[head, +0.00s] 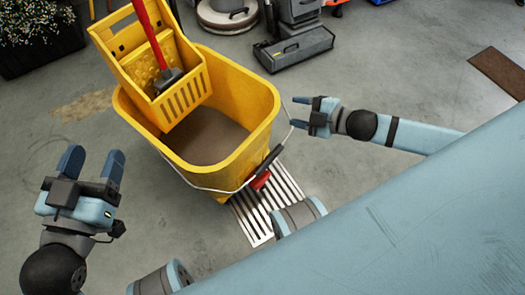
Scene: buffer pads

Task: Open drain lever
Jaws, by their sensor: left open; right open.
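A yellow mop bucket (262,100) stands on the floor with brown water in it. A small red part (260,181), which looks like the drain lever, shows low on its near right corner, partly hidden by the bucket handle's black grip (268,159). My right gripper (302,112) is open just right of the bucket, close to the wire handle and above and right of the red part. I cannot tell whether it touches the wire. My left gripper (92,160) is open and empty, left of the bucket and apart from it.
A yellow wringer (115,40) holding a red-handled mop (150,35) sits on the bucket's far left side. A metal floor grate (250,220) lies under the near right corner. Cleaning machines (293,48) stand behind. A planter (40,45) is at top left.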

